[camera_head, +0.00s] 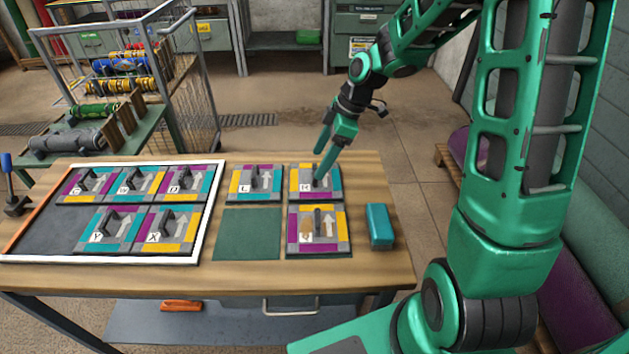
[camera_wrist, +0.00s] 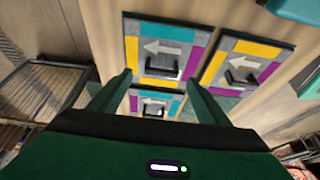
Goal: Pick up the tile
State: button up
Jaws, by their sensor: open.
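Several square tiles with purple, teal and yellow edges, a white arrow, a letter and a dark raised handle lie on the wooden table. My gripper (camera_head: 320,163) is open and empty, pointing down over the upper right tile (camera_head: 306,185), whose letter is hard to read. One finger hides part of that tile. Near it are the tile marked L (camera_head: 241,188) and a tile with a brown stain (camera_head: 324,248) below. In the wrist view, my open fingers (camera_wrist: 158,82) stand either side of a tile's handle; that tile (camera_wrist: 165,32) lies ahead. I cannot tell whether they touch anything.
A white-framed tray (camera_head: 205,210) at left holds several tiles and a bare dark area. A dark green square (camera_head: 247,233) lies bare beside the stained tile. A teal block (camera_head: 380,226) stands to the right. A wire cart (camera_head: 200,90) stands behind.

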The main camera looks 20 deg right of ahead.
jog(key=shift+s+x, duration=0.2)
jog(key=shift+x, duration=1.6)
jog(key=shift+d+f, duration=0.1)
jog(key=c, duration=1.4)
jog(key=shift+o, duration=0.2)
